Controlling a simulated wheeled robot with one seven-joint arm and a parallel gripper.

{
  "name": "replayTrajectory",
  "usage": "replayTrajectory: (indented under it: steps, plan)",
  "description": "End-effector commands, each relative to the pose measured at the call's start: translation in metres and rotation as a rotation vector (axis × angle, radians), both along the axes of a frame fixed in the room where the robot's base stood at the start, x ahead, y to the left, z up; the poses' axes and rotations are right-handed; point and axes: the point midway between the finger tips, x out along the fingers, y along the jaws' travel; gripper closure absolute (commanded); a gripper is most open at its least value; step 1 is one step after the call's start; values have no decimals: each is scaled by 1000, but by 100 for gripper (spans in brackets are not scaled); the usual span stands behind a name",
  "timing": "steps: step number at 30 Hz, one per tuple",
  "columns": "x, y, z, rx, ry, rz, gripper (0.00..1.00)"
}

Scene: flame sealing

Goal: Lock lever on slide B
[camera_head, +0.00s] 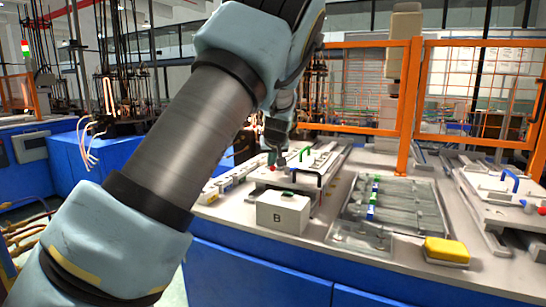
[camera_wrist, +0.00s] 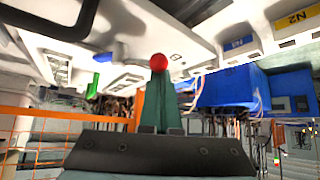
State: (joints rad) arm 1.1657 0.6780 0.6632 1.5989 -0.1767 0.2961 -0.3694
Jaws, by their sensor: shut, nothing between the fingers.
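Slide B (camera_head: 300,178) is a pale fixture on the white bench top, behind a white box marked B (camera_head: 283,213). A small red knob (camera_head: 271,168), apparently the lever's end, shows at its left side. My gripper (camera_head: 270,157) points down beside this knob. In the wrist view my shut, narrow fingers (camera_wrist: 157,100) reach up to the red knob (camera_wrist: 158,62), which appears right at their tips. Whether they touch it I cannot tell. The lever's arm is hidden or too small to make out.
A second slide with a blue handle (camera_head: 510,181) stands at the right. A sunken tray (camera_head: 418,212) with green and blue pieces and a yellow block (camera_head: 447,250) lie between. An orange fence (camera_head: 416,105) stands behind. My arm covers the left-centre of the head view.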

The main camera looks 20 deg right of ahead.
Motion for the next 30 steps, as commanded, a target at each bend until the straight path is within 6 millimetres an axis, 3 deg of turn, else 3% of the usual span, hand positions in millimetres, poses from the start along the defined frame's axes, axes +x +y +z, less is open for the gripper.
replayTrajectory:
  steps: [7,30]
  plan:
    - [-11,-3,0,4,-1,166,100]
    - [-31,-12,-1,-1,1,160,100]
